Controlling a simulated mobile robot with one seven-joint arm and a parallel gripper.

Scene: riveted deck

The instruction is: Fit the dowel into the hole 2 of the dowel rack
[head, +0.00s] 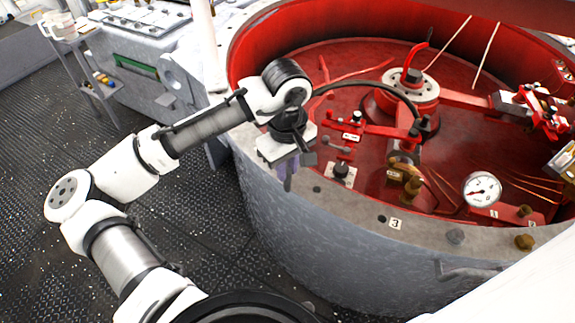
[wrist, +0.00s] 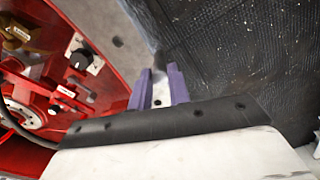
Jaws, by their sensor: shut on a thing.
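My gripper (head: 288,180), with purple fingers, points down over the near left part of the tank's grey rim (head: 262,185). In the wrist view my gripper (wrist: 163,75) has its fingers a little apart, with a grey piece (wrist: 159,76) between them. It looks like the dowel, but its outline is blurred and its lower end cannot be made out. In the head view the fingers hide it. The rim has a dark hole (head: 381,218) beside a label "3" (head: 395,224), and another dark hole (head: 316,189) nearer my gripper. A label "2" is not readable.
The red tank interior (head: 340,95) holds levers, pipes and a round gauge (head: 481,190). A black knob on a white plate (head: 341,172) stands close right of my gripper. A grey lump (head: 455,237) and a brass one (head: 525,242) sit on the rim. The dark deck (head: 200,235) is open at left.

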